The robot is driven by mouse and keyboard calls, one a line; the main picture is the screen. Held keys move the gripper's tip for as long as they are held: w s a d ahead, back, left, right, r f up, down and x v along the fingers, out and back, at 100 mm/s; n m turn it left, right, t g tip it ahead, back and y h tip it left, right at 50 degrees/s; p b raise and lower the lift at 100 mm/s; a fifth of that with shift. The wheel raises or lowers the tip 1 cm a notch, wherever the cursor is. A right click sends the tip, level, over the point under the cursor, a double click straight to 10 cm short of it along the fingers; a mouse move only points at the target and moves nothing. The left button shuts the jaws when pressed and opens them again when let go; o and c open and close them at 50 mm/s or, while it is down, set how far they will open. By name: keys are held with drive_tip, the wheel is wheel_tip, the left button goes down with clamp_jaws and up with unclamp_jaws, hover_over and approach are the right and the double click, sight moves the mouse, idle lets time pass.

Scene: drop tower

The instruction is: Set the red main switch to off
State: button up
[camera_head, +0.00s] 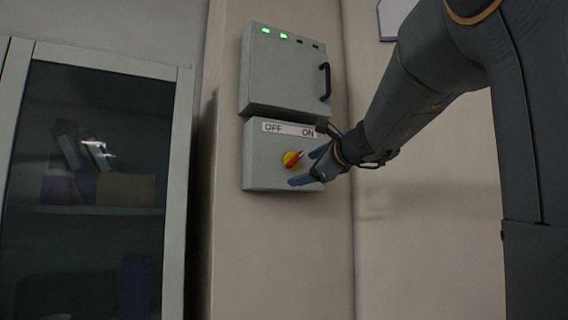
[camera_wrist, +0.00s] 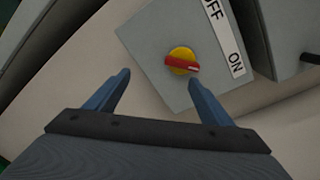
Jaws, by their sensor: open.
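The main switch (camera_head: 292,160) is a red handle on a yellow round base, on the front of a grey box (camera_head: 263,180) on the wall. The label above it reads OFF at left and ON at right. The handle's upper end tilts right, toward ON. In the wrist view the switch (camera_wrist: 182,62) lies ahead of the fingertips, nearer the right finger. My gripper (camera_head: 305,167) is open and empty, just right of the switch. Its blue fingers also show in the wrist view (camera_wrist: 158,77). I cannot tell whether a finger touches the handle.
A larger grey cabinet (camera_head: 285,75) with a black handle (camera_head: 325,82) and two lit green lamps is mounted directly above the box. A glass-fronted cupboard (camera_head: 90,190) stands at the left. The wall below the box (camera_head: 280,250) is clear.

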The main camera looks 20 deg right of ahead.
sight(296, 158)
drive_tip(key=shift+m+t, duration=0.4)
drive_tip(key=shift+m, duration=0.1)
drive_tip(key=w+r, duration=0.1)
drive_tip(key=w, duration=0.1)
drive_tip(key=w+r+p, duration=0.1)
drive_tip(key=w, duration=0.1)
drive_tip(key=w+d+r+p, duration=0.1)
drive_tip(key=w, duration=0.2)
drive_tip(key=shift+r, duration=0.4)
drive_tip(key=shift+a, duration=0.1)
drive_tip(key=shift+c, duration=0.3)
drive_tip(key=c, duration=1)
